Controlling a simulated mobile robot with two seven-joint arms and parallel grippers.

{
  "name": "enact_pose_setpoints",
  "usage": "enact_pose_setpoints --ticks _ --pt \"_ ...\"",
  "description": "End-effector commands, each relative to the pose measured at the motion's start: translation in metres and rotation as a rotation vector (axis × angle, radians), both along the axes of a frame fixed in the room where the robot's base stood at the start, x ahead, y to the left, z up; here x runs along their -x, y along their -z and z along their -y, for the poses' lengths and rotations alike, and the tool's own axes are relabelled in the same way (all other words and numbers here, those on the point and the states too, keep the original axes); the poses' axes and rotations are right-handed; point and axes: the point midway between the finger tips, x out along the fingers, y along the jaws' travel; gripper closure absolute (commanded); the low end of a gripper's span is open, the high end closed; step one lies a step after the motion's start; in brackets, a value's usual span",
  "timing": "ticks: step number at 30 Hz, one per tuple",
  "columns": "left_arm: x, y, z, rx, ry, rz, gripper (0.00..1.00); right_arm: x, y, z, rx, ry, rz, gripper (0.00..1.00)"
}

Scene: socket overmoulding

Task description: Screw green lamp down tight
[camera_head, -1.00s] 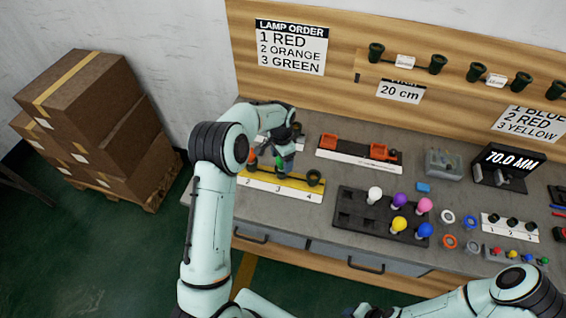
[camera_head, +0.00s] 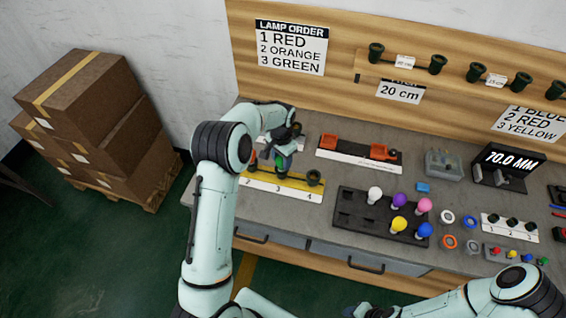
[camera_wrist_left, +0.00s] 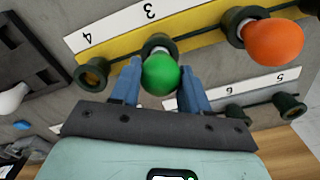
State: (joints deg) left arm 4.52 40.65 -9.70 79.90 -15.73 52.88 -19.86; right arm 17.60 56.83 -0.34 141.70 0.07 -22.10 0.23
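The green lamp (camera_wrist_left: 160,75) stands in the socket (camera_wrist_left: 158,43) at position 3 of the yellow-backed strip (camera_wrist_left: 205,38) in the left wrist view. My left gripper (camera_wrist_left: 161,82) has its blue fingers on both sides of the green bulb, seemingly touching it. In the head view, the green lamp (camera_head: 280,160) is partly covered by my left gripper (camera_head: 283,158). The orange lamp (camera_wrist_left: 274,42) sits in the neighbouring socket. The socket by number 4 (camera_wrist_left: 93,73) is empty. At the bottom edge of the head view, only a dark part of my right gripper (camera_head: 368,310) shows.
A dark tray (camera_head: 345,222) with several coloured lamps stands right of the strip. Behind the strip lies a board with orange fixtures (camera_head: 330,141). In the left wrist view, a second white strip (camera_wrist_left: 250,85) with empty sockets lies close to the gripper.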

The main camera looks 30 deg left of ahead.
Motion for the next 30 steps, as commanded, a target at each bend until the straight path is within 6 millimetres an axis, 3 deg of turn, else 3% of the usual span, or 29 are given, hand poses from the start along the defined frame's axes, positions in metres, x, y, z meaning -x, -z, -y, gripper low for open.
enact_pose_setpoints --ticks 4,12,22,26,27,29,30 --pt "0.0 0.0 0.0 0.001 0.069 0.0 0.78 -0.0002 -0.0002 0.0 0.0 0.0 0.0 0.57" --pt "0.0001 0.0007 -0.0002 0.0 0.387 0.0 0.78 -0.0003 -0.0002 -0.0001 0.0 0.0 0.0 0.57" --pt "0.0 0.0007 0.0002 0.0 0.423 0.0 0.78 -0.0002 -0.0002 0.0 0.0 0.0 0.0 0.57" --pt "0.0001 0.0011 0.0 0.001 0.584 0.001 0.78 -0.0002 -0.0002 0.0 0.0 0.0 0.0 0.57" --pt "-0.0001 0.0009 0.0004 0.0 0.574 0.0 0.42 -0.0002 -0.0002 0.0 0.0 0.0 0.0 0.57" --pt "-0.0001 0.0009 0.0004 0.0 0.571 0.0 0.25 -0.0002 -0.0002 0.0 0.0 0.0 0.0 0.57" --pt "-0.0001 0.0009 0.0004 0.0 0.57 0.0 0.25 -0.0003 -0.0002 -0.0001 0.0 0.0 0.0 0.57"
